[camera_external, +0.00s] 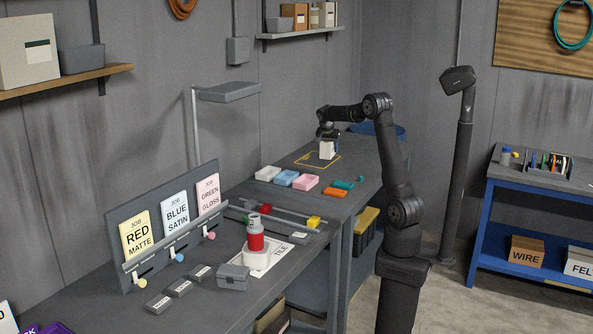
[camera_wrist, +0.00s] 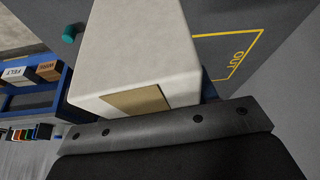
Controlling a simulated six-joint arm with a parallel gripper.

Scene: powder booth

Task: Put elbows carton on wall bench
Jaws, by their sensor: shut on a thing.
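My gripper (camera_external: 327,135) is at the far end of the long grey bench (camera_external: 231,328), shut on a white carton (camera_external: 327,152). The carton hangs below the gripper over or beside the yellow outlined area; I cannot tell whether it touches the surface. In the wrist view the carton (camera_wrist: 130,45) fills the middle, with a plain tan patch and no readable word, so its name is not confirmed. The dark gripper edge (camera_wrist: 170,125) covers its near side. A blue-framed bench (camera_external: 545,192) stands against the right wall; no label shows which bench is the wall bench.
The yellow OUT outline (camera_wrist: 240,58) marks the grey top. Coloured trays (camera_external: 285,178) and a green piece (camera_external: 360,179) lie nearby. WIRE (camera_external: 527,250) and FELT (camera_external: 579,263) cartons sit on the blue bench's lower shelf. A dark post (camera_external: 462,150) stands between the benches.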

